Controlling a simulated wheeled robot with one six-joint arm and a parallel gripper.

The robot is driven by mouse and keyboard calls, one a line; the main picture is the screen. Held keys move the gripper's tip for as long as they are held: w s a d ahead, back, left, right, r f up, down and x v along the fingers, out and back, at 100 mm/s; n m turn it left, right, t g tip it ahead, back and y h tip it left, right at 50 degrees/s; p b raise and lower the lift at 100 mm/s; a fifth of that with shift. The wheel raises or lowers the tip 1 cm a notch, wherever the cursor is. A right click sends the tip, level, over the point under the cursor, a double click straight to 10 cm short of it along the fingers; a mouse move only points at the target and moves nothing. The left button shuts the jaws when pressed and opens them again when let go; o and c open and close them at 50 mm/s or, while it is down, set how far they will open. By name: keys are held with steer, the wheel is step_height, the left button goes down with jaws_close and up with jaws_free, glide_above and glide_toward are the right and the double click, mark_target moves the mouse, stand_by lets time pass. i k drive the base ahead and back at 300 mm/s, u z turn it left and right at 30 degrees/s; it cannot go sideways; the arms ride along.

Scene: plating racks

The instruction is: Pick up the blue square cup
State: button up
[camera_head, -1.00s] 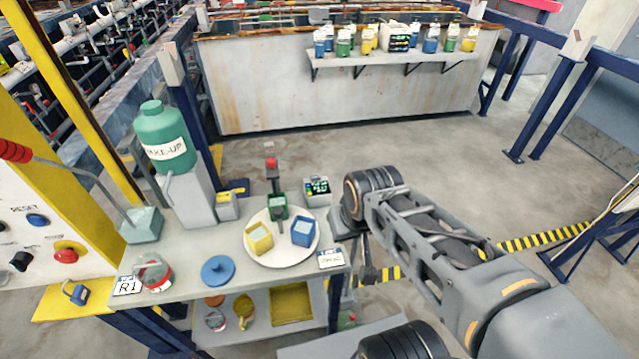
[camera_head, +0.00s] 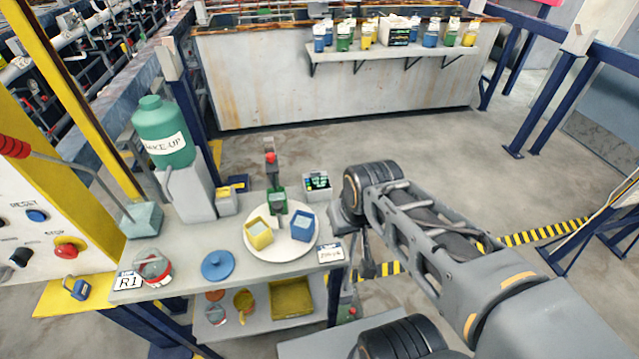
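The blue square cup (camera_head: 303,228) stands upright on the right part of a round white plate (camera_head: 262,247), with pale contents showing at its top. A yellow square cup (camera_head: 258,234) stands to its left, and a green cup (camera_head: 278,203) stands behind them. My gripper (camera_head: 368,266) hangs to the right of the plate, past the table's right edge, apart from the blue cup. It is small and dark here, and partly behind my arm; its finger opening cannot be made out.
A blue round lid (camera_head: 217,265) and a red-banded jar (camera_head: 154,268) lie left of the plate. A small display box (camera_head: 317,186) stands behind it and a white label card (camera_head: 330,252) at right. A teal bottle (camera_head: 163,134) rises at back left. A lower shelf holds a yellow tray (camera_head: 291,298).

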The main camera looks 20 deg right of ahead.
mark_target(302, 225)
steer(key=k, duration=0.5)
steer(key=u, duration=3.75)
steer(key=k, duration=0.7)
steer(key=z, duration=1.35)
